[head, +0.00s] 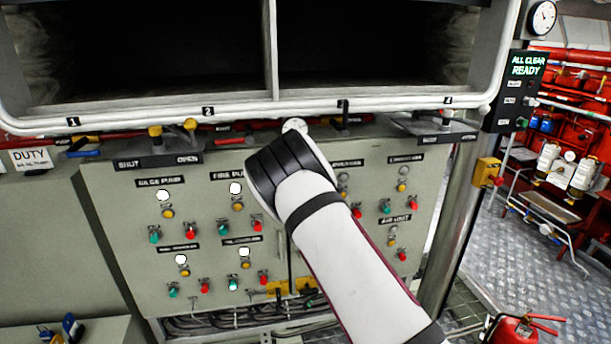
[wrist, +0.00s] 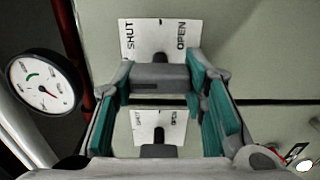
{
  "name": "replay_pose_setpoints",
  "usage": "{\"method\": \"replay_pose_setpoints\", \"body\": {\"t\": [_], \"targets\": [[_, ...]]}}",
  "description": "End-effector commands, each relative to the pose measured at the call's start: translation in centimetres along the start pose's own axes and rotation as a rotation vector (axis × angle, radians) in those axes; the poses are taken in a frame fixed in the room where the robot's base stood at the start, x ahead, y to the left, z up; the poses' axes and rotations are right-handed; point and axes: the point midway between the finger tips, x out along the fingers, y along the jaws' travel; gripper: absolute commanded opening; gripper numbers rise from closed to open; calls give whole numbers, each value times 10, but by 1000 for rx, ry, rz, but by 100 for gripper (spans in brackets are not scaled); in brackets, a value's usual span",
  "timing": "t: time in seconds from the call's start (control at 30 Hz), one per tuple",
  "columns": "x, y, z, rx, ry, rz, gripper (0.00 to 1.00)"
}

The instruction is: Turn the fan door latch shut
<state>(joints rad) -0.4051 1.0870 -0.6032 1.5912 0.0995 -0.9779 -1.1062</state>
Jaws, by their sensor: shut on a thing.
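In the wrist view, my gripper (wrist: 158,82) has its two teal-padded fingers closed on a grey latch handle (wrist: 158,74). The handle lies crosswise between the fingertips, in front of a white plate (wrist: 140,42) marked SHUT on the left and OPEN on the right. The handle covers the plate's lower edge. A second, smaller SHUT/OPEN plate (wrist: 141,120) shows lower down between the fingers, with a dark stub at its lower middle. In the head view, my arm hides the gripper and the held handle.
A round gauge (wrist: 46,93) and a red pipe (wrist: 88,40) stand close left of the gripper in the wrist view. In the head view, a panel (head: 130,205) of buttons and lamps lies behind my arm, below a white rail (head: 250,108). A red extinguisher (head: 512,330) stands lower right.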

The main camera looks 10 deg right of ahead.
Motion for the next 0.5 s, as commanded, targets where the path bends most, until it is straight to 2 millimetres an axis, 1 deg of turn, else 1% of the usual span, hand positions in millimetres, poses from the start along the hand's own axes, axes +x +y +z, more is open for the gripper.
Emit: {"method": "replay_pose_setpoints", "body": {"t": [0.4, 0.43, 0.47, 0.5], "targets": [[0, 0, -1, -10, 2, 0, 11], [0, 0, -1, -9, 2, 0, 41], [0, 0, -1, -9, 2, 0, 48], [0, 0, -1, -9, 2, 0, 57]]}}
